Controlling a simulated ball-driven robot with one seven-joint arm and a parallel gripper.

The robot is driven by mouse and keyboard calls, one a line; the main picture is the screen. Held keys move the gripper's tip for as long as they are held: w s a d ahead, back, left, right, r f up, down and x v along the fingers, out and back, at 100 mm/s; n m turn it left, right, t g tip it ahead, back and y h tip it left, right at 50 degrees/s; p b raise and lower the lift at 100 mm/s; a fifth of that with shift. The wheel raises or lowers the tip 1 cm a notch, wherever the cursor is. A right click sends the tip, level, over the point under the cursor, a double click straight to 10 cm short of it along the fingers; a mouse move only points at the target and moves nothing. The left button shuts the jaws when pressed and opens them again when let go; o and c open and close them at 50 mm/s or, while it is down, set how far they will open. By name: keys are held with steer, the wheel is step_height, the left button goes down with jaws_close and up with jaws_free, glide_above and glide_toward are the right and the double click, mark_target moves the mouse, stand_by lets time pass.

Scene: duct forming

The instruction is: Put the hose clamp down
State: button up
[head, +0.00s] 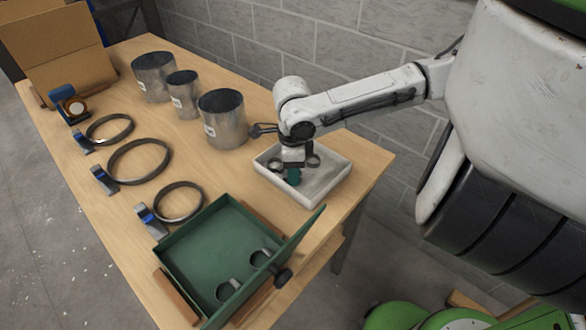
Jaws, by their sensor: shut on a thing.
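My gripper (293,168) points down over the white tray (330,188) on the right part of the table. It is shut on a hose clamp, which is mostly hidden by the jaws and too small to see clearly. Dark ring-shaped clamps (313,161) show beside the jaws, inside the tray outline. A small teal part (293,177) shows just below the gripper. I cannot tell whether the held clamp touches the tray floor.
A green box (190,262) with a raised front flap holds two small grey clamps (227,290). Three metal cylinders (222,128) stand behind. Three large rings (138,161) with blue parts lie at left. A cardboard box (65,65) stands at the far left.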

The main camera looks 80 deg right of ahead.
steer(key=shift+f, duration=0.15)
steer(key=o, duration=0.8)
steer(key=shift+c, duration=0.2)
step_height(320, 180, up, 12)
steer(key=shift+r+p, duration=0.2)
steer(key=shift+p, duration=0.1)
